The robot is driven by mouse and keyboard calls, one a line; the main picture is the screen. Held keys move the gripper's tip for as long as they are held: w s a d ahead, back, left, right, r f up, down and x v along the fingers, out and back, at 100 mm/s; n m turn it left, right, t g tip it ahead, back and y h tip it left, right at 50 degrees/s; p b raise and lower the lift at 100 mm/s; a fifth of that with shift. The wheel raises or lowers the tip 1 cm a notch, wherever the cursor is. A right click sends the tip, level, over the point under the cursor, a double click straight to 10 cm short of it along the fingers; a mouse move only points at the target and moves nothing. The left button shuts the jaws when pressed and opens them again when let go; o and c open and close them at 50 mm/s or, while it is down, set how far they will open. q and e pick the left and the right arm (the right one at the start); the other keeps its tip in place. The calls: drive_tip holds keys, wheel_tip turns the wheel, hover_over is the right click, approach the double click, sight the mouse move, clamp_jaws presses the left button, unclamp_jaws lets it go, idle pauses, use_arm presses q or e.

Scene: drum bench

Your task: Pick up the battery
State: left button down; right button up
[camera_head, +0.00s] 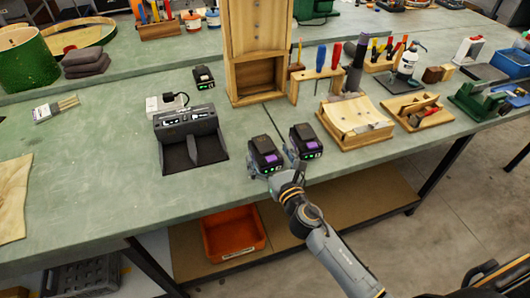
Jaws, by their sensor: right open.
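Two black batteries with purple labels and green lights lie near the bench's front edge: the left battery (265,154) and the right battery (305,141). A third, similar black battery (203,78) sits farther back, left of the wooden cabinet. My right gripper (279,165) is open at the two front batteries, close against the left one. One finger shows in the gap between them. I cannot tell whether it touches either, and its far fingertips are partly hidden. My left gripper is not in view.
A black charger dock (188,138) stands left of the front batteries. A wooden cabinet (258,50) rises behind them, and a wooden block with a curved top (354,119) stands to the right. An orange bin (233,234) is on the lower shelf. The bench's left middle is mostly clear.

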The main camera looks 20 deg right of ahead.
sight(269, 155)
drive_tip(key=c, duration=1.6)
drive_tip(key=shift+c, duration=0.2)
drive_tip(key=shift+r, duration=0.1)
drive_tip(key=shift+r+p, duration=0.35)
drive_tip(key=shift+r, duration=0.25)
wheel_tip(269, 155, up, 3)
drive_tip(key=shift+s+d+p, duration=0.1)
drive_tip(key=shift+p, duration=0.8)
drive_tip(key=s+d+r, duration=0.7)
drive_tip(key=s+r, duration=0.2)
drive_tip(key=s, duration=0.3)
drive_tip(key=s+a+f+m+h, duration=0.1)
drive_tip(key=s+a+f, duration=0.1)
drive_tip(key=s+a, duration=0.3)
drive_tip(key=s, duration=0.3)
drive_tip(key=shift+a+h+p, duration=0.25)
drive_tip(key=shift+h+p, duration=0.1)
drive_tip(key=shift+h, duration=0.05)
